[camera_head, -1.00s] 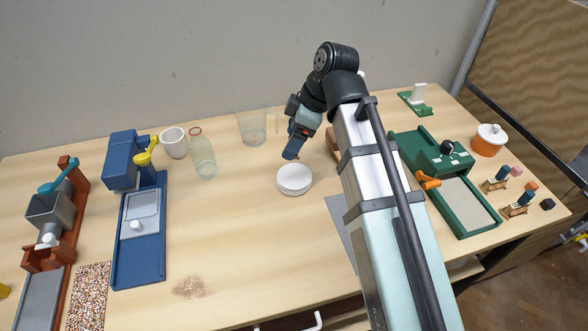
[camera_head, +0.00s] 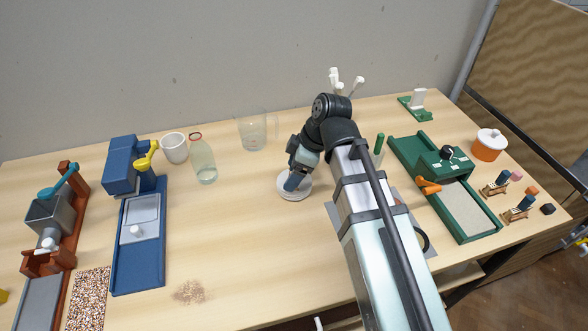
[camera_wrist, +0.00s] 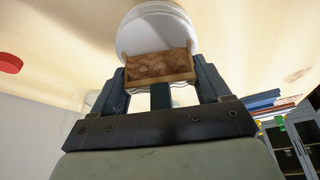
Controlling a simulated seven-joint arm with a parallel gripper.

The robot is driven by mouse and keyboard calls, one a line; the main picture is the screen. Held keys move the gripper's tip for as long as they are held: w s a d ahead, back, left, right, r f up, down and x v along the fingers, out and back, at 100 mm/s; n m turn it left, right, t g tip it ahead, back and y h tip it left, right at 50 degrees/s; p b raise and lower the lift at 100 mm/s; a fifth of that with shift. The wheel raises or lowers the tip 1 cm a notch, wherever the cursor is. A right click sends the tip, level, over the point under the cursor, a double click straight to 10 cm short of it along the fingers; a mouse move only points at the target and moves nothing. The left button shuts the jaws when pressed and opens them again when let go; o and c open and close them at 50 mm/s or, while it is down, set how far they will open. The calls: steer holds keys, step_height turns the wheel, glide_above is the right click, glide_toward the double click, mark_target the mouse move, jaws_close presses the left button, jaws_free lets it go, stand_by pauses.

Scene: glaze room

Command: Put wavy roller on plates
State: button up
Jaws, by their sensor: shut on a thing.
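White round stacked plates (camera_head: 296,192) lie near the table's middle, partly hidden by my gripper in the head view. Their white underside or rim also shows in the wrist view (camera_wrist: 150,22). My gripper (camera_head: 291,186) is over the plates, pointing down. In the wrist view my gripper (camera_wrist: 160,88) is shut on a small wood-edged thing with a mottled brown face and a wavy edge, apparently the wavy roller (camera_wrist: 158,64). It overlaps the plates in that view. I cannot tell whether it touches them.
A clear jug (camera_head: 251,130), glass bottle (camera_head: 203,160) and white cup (camera_head: 174,147) stand behind left. A blue machine (camera_head: 139,245) is left. A green machine (camera_head: 440,165), orange pot (camera_head: 488,146) and small roller stands (camera_head: 518,210) are right.

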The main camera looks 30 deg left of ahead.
steer(key=shift+f, duration=0.25)
steer(key=shift+d+f, duration=0.15)
steer(key=shift+f, duration=0.25)
steer(key=c, duration=0.4)
steer(key=o, duration=1.5)
steer(key=shift+s, duration=0.1)
steer(key=shift+c, duration=0.2)
steer(key=shift+r, duration=0.3)
steer(key=v, duration=1.2)
steer(key=shift+r, duration=0.35)
steer(key=shift+w, duration=0.25)
